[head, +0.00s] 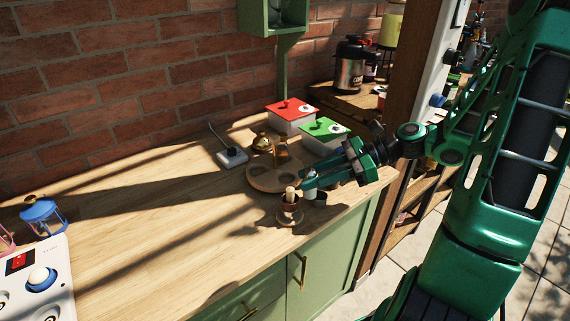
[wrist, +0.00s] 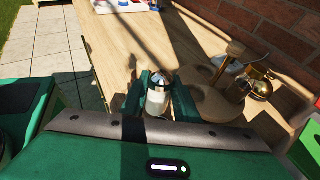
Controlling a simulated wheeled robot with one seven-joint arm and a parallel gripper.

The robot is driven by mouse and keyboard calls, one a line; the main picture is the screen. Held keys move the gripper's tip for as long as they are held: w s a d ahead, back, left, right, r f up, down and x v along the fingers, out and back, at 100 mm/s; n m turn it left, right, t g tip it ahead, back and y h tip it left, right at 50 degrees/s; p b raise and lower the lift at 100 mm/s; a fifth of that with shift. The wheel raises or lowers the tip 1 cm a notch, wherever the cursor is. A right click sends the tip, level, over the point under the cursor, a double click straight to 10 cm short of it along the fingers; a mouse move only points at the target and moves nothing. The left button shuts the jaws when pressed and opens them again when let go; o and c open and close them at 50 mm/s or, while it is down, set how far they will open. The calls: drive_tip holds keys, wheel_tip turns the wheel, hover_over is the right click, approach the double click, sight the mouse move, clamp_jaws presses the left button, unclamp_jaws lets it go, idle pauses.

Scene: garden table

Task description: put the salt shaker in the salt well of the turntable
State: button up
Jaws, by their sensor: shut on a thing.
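The salt shaker (head: 309,178) is a small pale bottle; in the wrist view it (wrist: 157,101) shows a white body and a grey-blue cap. My gripper (head: 311,183) is shut on it, with a green finger on each side in the wrist view (wrist: 158,95). The shaker looks upright. The round wooden turntable (head: 255,182) lies to its left in the head view and to its right in the wrist view (wrist: 206,101). Empty round wells show in its near part. The shaker is beside the turntable's edge; its height above the counter is hard to tell.
A brass pot (head: 262,143) and an amber jar (head: 281,153) stand at the turntable's far side. Red-lidded (head: 291,115) and green-lidded (head: 325,134) boxes stand behind. The counter's left is mostly clear.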

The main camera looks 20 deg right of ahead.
drive_tip(key=w, duration=0.2)
drive_tip(key=w+a, duration=0.1)
drive_tip(key=w, duration=0.1)
drive_tip(key=w+a, duration=0.1)
drive_tip(key=w, duration=0.2)
drive_tip(key=shift+a, duration=0.2)
drive_tip(key=w, duration=0.2)
drive_tip(key=a+f, duration=0.1)
drive_tip(key=shift+w, duration=0.4)
drive_tip(key=shift+s+d+f, duration=0.1)
drive_tip(key=shift+d+f, duration=0.05)
drive_tip(key=shift+f, duration=0.05)
clamp_jaws()
drive_tip(key=shift+f, duration=0.1)
drive_tip(key=o, duration=0.8)
unclamp_jaws()
